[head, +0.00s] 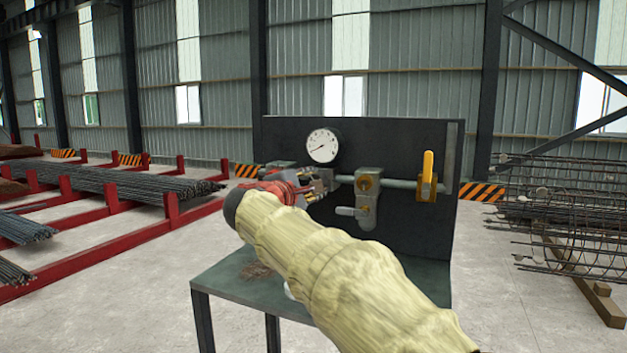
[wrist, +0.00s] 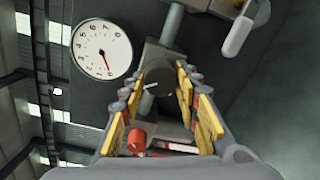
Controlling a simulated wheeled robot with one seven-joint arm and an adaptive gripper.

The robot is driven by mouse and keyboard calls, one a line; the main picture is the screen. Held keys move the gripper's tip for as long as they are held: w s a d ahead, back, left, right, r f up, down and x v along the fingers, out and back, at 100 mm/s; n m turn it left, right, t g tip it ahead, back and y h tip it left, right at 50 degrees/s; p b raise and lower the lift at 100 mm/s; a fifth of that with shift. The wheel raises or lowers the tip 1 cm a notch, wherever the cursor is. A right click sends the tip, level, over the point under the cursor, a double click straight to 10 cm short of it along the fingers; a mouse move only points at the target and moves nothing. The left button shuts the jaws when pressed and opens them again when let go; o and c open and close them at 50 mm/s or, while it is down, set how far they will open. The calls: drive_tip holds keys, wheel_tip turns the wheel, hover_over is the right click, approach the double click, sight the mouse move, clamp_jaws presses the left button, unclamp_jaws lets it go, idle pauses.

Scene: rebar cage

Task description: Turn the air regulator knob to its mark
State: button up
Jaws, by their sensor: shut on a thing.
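The dark round regulator knob (wrist: 155,92) sits between my gripper's two fingers in the wrist view, with a short pale line on its face. My gripper (wrist: 163,80) is shut on this knob, with yellow pads on either side of it. In the head view my gripper (head: 312,184) reaches the panel just below the gauge, and my arm and gripper hide the knob. The white pressure gauge (head: 322,145) is above the gripper. It also shows in the wrist view (wrist: 101,48) with a red needle. I cannot make out a separate target mark.
The dark back panel (head: 400,140) stands on a green table (head: 225,290). Right of my gripper, a grey pipe carries a block with a grey lever (head: 350,211) and a valve with an upright yellow handle (head: 428,168). Rebar racks (head: 120,180) stand left, rebar cages (head: 560,205) right.

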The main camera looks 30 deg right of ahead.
drive_tip(key=shift+f+n+p, duration=0.15)
drive_tip(key=shift+n+p, duration=1.45)
drive_tip(key=shift+n, duration=1.15)
drive_tip(key=shift+f+n+p, duration=0.1)
drive_tip(key=shift+n+p, duration=1.5)
drive_tip(key=shift+n, duration=1.15)
drive_tip(key=shift+f, duration=0.1)
drive_tip(key=o, duration=1.1)
drive_tip(key=shift+h, duration=0.3)
drive_tip(key=shift+o, duration=0.3)
drive_tip(key=shift+a, duration=0.1)
drive_tip(key=v, duration=1.2)
drive_tip(key=shift+r, duration=0.25)
